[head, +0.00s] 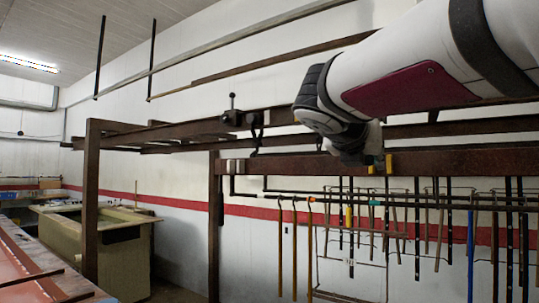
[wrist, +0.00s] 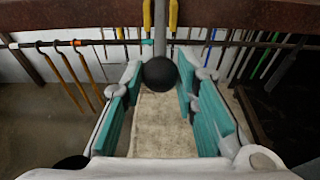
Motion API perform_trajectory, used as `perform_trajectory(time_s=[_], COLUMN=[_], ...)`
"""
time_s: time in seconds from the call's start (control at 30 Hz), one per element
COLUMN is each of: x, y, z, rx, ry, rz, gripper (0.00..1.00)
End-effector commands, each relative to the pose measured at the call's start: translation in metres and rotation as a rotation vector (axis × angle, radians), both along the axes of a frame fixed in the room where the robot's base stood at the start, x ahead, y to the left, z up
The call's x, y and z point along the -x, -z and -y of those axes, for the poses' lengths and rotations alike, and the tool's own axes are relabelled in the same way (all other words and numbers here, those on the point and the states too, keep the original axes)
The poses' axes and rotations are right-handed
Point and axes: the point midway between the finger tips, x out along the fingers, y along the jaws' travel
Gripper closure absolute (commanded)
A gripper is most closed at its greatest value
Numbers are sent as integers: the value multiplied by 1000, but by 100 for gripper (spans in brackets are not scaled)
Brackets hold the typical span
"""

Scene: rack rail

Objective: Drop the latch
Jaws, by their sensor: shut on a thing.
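A black ball knob (wrist: 160,73) shows in the wrist view between the teal-padded fingertips of my gripper (wrist: 159,80). My gripper is shut on the knob. A grey stem runs from the knob toward the rusty beam, between two yellow brackets (wrist: 147,14). I take the knob and stem as the latch's handle. In the head view my gripper (head: 362,156) is at the beam (head: 450,161), beside the yellow brackets (head: 388,164). My wrist hides the knob there, and the latch's exact tilt cannot be told.
A dark fitting with an upright knob (head: 240,119) sits on the upper rail to the left. Several long-handled tools (head: 345,220) hang from a rod below the beam. A rusty post (head: 91,200) and a tan tub (head: 124,250) stand further left.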

Motion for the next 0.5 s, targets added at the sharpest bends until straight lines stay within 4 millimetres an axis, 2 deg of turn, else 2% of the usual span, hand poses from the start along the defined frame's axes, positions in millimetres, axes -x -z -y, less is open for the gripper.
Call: perform_trajectory(time_s=[0.2, 0.5], x=[-11, -17], y=[19, 28], z=[8, 13], rx=[-1, -2], ry=[2, 3], rz=[-2, -4], gripper=[88, 88])
